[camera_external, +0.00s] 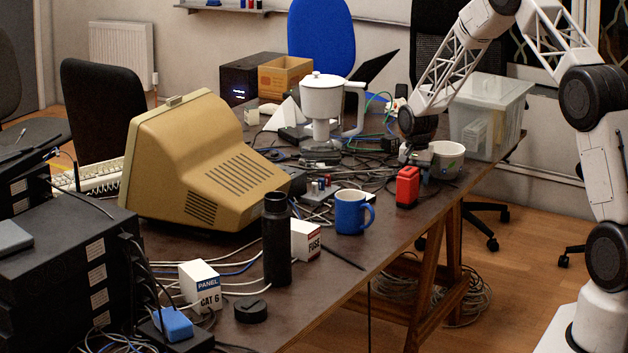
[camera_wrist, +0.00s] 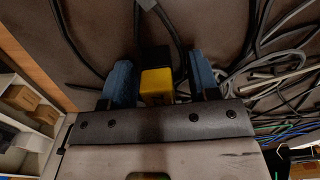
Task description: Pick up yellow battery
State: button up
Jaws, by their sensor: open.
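The yellow battery (camera_wrist: 157,87) shows in the wrist view as a yellow block with a dark part just beyond it. It sits between the two blue fingers of my gripper (camera_wrist: 161,78), which are spread on either side of it. A gap shows beside the battery, so the fingers are not closed on it. I cannot make out the battery in the external view.
A white pitcher (camera_external: 321,99) and a clear bin (camera_external: 488,118) are farther back. Cables (camera_wrist: 270,75) lie right of the battery. The table's edge (camera_wrist: 45,55) is to the left in the wrist view.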

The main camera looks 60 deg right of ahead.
jog(key=shift+c, duration=0.3)
grip_shut()
jog(key=shift+r, duration=0.2)
jog(key=shift+r, duration=0.5)
notch_tip(320, 180, up, 2)
jog(key=shift+r, duration=0.1)
jog(key=s+a, duration=0.2)
jog(key=s, duration=0.2)
jog(key=s+a+r, duration=0.1)
jog(key=s+a, duration=0.2)
jog(key=s, duration=0.2)
jog(key=s+a, duration=0.3)
jog(key=s, duration=0.1)
jog(key=shift+s+a+r, duration=0.2)
jog(key=shift+s, duration=0.1)
dwell(0.4)
